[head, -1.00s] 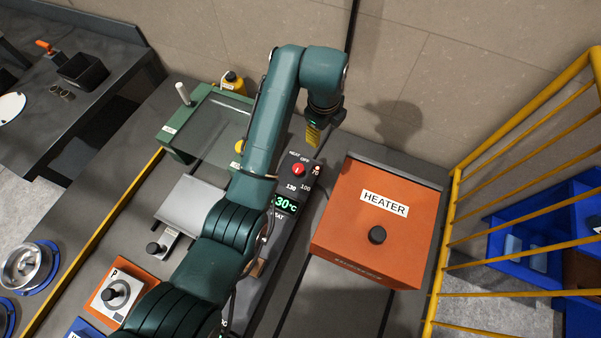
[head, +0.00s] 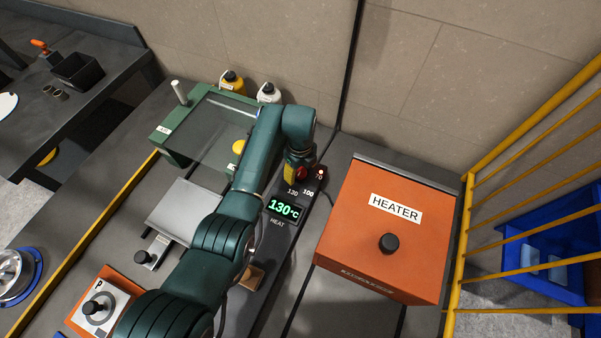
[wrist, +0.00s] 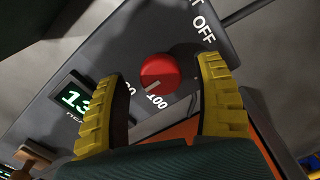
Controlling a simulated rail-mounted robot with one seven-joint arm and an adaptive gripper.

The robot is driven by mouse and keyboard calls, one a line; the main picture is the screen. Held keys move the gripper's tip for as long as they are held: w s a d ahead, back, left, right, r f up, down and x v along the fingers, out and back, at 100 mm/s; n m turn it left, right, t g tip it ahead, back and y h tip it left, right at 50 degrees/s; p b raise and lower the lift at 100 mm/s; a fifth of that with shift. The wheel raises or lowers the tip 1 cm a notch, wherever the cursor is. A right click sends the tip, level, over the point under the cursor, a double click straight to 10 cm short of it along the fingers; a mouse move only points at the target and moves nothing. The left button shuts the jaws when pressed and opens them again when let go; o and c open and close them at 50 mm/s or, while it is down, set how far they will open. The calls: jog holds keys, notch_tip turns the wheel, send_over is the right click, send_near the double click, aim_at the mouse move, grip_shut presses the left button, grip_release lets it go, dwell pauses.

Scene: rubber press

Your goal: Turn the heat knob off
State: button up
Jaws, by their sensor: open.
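The red heat knob (wrist: 160,72) sits on a dark control panel (wrist: 128,48). Its white mark points toward the label 100, and the word OFF is printed above and to its right in the wrist view. My gripper (wrist: 155,95) is open, with one yellow finger on each side of the knob in that view. I cannot tell whether either finger touches it. In the head view my gripper (head: 296,167) is over the panel and partly covers the knob (head: 303,174). A green display (head: 284,209) reads 130 °C.
An orange heater box (head: 375,270) with a black knob stands right of the panel. A green frame with a clear cover (head: 205,125) is at the left. A yellow railing (head: 463,230) is at the right.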

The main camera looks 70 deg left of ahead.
jog(key=shift+f, duration=0.4)
jog(key=c, duration=1.2)
